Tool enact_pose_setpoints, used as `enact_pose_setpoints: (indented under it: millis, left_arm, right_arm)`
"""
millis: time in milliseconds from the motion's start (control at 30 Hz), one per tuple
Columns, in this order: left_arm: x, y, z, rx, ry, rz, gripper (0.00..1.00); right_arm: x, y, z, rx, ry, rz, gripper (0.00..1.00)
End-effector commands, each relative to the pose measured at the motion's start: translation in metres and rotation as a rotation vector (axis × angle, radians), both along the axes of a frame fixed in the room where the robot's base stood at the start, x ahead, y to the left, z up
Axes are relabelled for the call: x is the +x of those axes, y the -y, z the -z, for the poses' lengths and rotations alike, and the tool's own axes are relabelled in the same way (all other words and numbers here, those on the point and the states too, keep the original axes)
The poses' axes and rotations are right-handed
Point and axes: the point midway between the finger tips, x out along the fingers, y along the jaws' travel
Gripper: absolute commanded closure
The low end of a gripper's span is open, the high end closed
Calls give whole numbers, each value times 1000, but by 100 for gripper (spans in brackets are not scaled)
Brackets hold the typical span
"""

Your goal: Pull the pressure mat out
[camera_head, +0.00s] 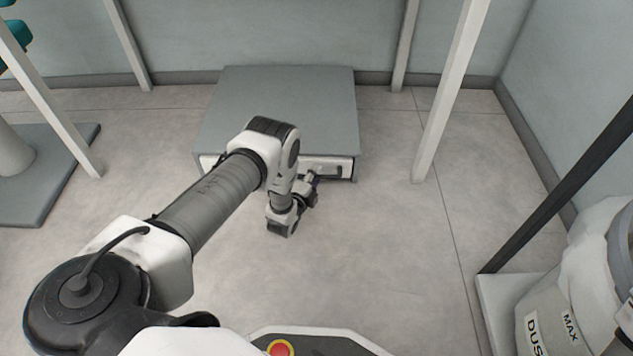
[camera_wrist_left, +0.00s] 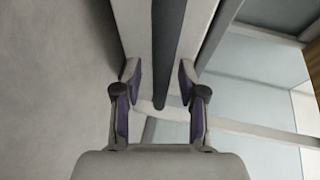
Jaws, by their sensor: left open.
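The grey pressure mat (camera_head: 290,100) lies on the floor by the back wall as a low flat box. Its white front edge (camera_head: 345,167) carries a dark handle (camera_head: 327,171). My left gripper (camera_head: 312,182) is at that front edge, close to the handle and partly hidden by my wrist. In the left wrist view my left gripper (camera_wrist_left: 159,75) is open, with a fingertip on each side of a dark bar (camera_wrist_left: 168,50) set in a white strip (camera_wrist_left: 137,30). A gap shows between the fingers and the bar. My right gripper is not in view.
White posts (camera_head: 450,90) stand left and right of the mat. A teal-topped stand on a grey base (camera_head: 60,170) is at the left. A dust bag (camera_head: 560,320) with a dark bar is at the right. The floor (camera_head: 390,260) before the mat is clear.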

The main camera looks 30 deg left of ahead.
Motion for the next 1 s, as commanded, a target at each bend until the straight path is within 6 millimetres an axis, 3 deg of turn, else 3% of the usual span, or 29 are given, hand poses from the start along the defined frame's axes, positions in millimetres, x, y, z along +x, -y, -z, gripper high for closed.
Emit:
enact_pose_setpoints:
  millis: [200, 233, 333, 367, 733, 1000]
  left_arm:
    - [2, 0, -1, -1, -1, 0, 59]
    - [2, 0, -1, -1, -1, 0, 62]
    - [2, 0, -1, -1, -1, 0, 98]
    - [2, 0, -1, -1, -1, 0, 100]
    - [-4, 4, -2, -1, -2, 0, 100]
    - [-41, 26, -5, -2, -7, 1, 100]
  right_arm:
    - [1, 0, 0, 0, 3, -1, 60]
    - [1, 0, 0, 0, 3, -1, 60]
    - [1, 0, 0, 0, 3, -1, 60]
    - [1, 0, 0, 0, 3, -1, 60]
    - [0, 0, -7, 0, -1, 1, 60]
    - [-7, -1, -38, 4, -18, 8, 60]
